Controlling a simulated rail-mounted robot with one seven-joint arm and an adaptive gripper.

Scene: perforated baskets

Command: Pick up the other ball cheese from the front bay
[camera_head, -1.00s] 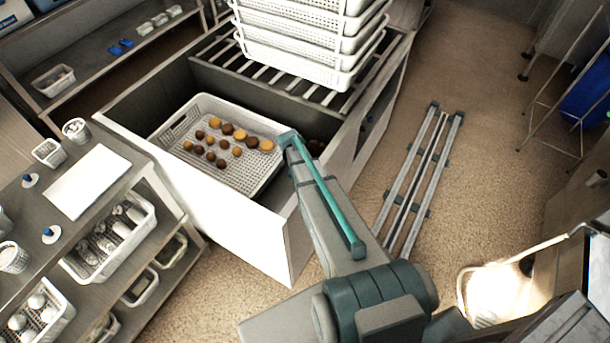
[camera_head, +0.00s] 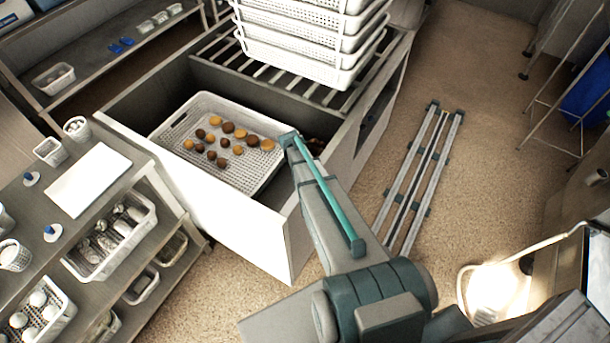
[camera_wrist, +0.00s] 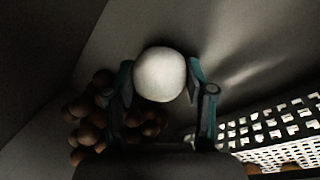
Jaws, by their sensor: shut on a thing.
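A pale, round ball cheese (camera_wrist: 160,74) sits between the fingers of my gripper (camera_wrist: 161,82) in the wrist view. The gripper is shut on it, one teal finger on each side. Grey walls of the bay (camera_wrist: 230,40) surround it. A heap of brown balls (camera_wrist: 85,125) lies lower left of the gripper, partly behind the left finger. In the head view my arm reaches down into the front bay beside the basket, and the gripper and the held cheese are hidden there.
A white perforated basket (camera_head: 185,118) with several brown and orange balls stands left of my arm; its wall (camera_wrist: 275,135) shows close at the lower right in the wrist view. Stacked white baskets (camera_head: 300,45) stand behind. A cluttered shelf (camera_head: 110,205) is at the left.

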